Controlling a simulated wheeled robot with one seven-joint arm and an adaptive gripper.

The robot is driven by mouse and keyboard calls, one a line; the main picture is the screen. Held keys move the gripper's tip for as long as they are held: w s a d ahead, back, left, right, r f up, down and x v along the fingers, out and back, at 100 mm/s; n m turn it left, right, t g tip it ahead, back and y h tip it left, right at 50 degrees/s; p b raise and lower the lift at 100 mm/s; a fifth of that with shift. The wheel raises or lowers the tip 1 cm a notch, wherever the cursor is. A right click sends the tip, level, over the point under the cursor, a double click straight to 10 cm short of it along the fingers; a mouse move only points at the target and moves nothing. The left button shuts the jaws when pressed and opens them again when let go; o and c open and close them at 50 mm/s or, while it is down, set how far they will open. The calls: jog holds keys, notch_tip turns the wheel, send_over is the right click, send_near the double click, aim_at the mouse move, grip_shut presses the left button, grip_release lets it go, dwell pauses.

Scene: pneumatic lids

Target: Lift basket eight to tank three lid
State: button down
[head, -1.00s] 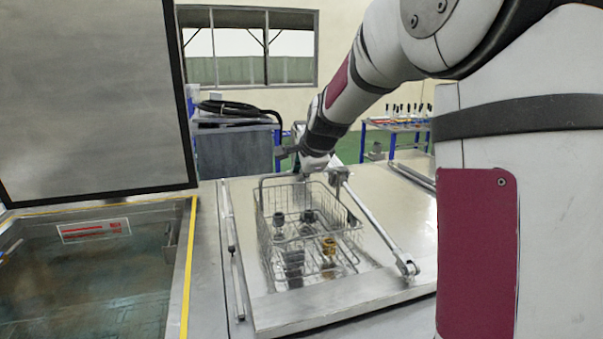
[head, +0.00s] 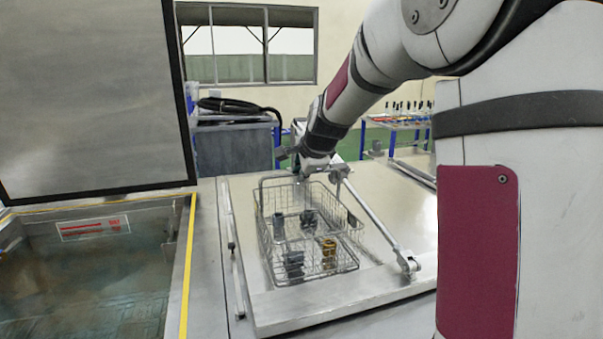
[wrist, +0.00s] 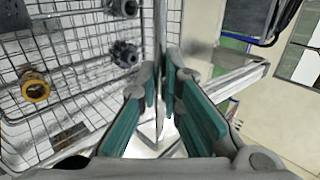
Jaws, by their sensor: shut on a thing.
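The wire basket (head: 347,262) holds several metal parts, among them a brass-coloured fitting (head: 328,247) and dark grey ones. It is over the closed flat metal lid (head: 370,283); I cannot tell whether its bottom touches the lid. My gripper (wrist: 163,92) is shut on the basket's handle bar, which runs between its green finger pads in the wrist view. In the head view my gripper is at the basket's far side, partly hidden by my arm. The basket's number is not readable.
An open tank (head: 90,275) with a raised lid (head: 90,100) and a yellow edge lies to the left. A metal strut (head: 375,220) rises right of the basket. A grey cabinet (head: 235,150) and a tool table (head: 400,122) stand behind.

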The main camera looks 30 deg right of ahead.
jog(key=shift+w+r, duration=0.1)
jog(key=shift+r, duration=0.1)
jog(key=c, duration=1.7)
grip_release()
jog(key=shift+f, duration=0.3)
jog(key=v, duration=1.2)
notch_tip(320, 180, up, 12)
jog(key=p, duration=0.7)
jog(key=shift+r, duration=0.2)
